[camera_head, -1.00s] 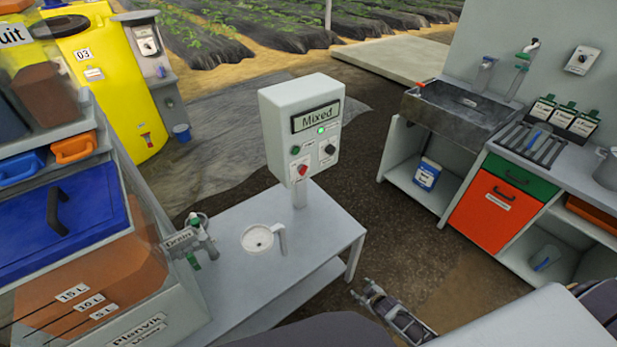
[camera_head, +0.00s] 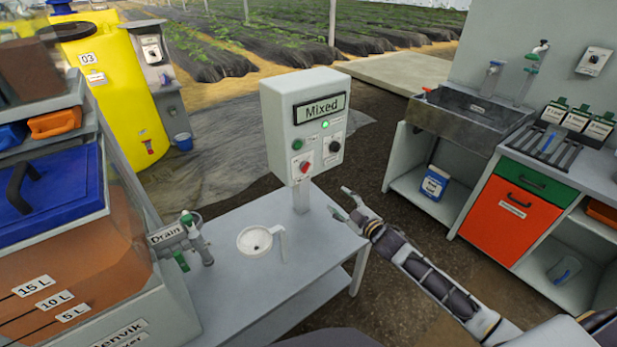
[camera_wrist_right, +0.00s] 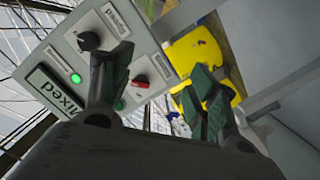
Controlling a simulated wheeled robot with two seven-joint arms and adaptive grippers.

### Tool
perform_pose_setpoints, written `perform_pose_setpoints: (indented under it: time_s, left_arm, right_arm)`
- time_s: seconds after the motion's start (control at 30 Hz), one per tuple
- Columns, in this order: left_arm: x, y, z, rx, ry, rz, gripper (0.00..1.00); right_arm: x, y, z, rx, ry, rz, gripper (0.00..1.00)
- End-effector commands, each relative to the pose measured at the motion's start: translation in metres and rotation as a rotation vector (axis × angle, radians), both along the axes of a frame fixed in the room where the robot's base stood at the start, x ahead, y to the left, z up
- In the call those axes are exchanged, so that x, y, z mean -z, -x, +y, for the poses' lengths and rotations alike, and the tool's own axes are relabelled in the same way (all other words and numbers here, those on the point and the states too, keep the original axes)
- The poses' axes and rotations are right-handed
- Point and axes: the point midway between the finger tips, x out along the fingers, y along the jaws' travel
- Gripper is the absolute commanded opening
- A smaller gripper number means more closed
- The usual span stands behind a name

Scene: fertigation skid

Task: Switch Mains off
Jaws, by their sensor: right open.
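A pale grey control box (camera_head: 304,124) stands on a post on the grey table, its display reading "Mixed". Its face has a lit green lamp (camera_head: 325,125), a green button (camera_head: 297,145), a black knob (camera_head: 335,146) and a red rotary switch (camera_head: 306,166). The small labels are too blurred to read in the head view, so I cannot tell which one says Mains. My right gripper (camera_head: 343,204) is open and empty, right of and below the box. In the right wrist view the red switch (camera_wrist_right: 141,82) shows between the open fingers (camera_wrist_right: 160,68). My left gripper is not in view.
A yellow tank (camera_head: 118,95) stands behind. A sink bench (camera_head: 462,115) and red-fronted cabinet (camera_head: 507,213) are at right.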

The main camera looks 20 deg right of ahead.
Motion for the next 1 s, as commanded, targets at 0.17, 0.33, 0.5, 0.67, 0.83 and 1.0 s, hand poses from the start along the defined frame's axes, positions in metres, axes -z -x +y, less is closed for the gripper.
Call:
perform_pose_setpoints:
  time_s: [0.17, 0.33, 0.5, 0.67, 0.83, 1.0]
  left_arm:
    - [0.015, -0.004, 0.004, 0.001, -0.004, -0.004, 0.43]
    - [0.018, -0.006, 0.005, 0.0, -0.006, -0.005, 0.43]
    - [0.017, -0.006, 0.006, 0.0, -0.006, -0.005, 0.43]
    - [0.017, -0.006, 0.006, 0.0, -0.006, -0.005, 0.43]
    - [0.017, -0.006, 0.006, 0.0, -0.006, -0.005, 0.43]
    - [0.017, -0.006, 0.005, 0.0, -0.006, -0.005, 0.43]
  right_arm:
    - [-0.044, 0.002, 0.024, -0.068, 0.024, -0.1, 0.59]
    - [-0.064, 0.005, 0.034, -0.094, 0.033, -0.139, 0.59]
    - [-0.066, 0.005, 0.035, -0.096, 0.034, -0.142, 0.59]
    - [-0.066, 0.005, 0.035, -0.096, 0.033, -0.141, 0.59]
    - [-0.066, 0.004, 0.035, -0.095, 0.033, -0.141, 0.59]
    - [-0.065, -0.001, 0.037, -0.095, 0.032, -0.14, 0.59]
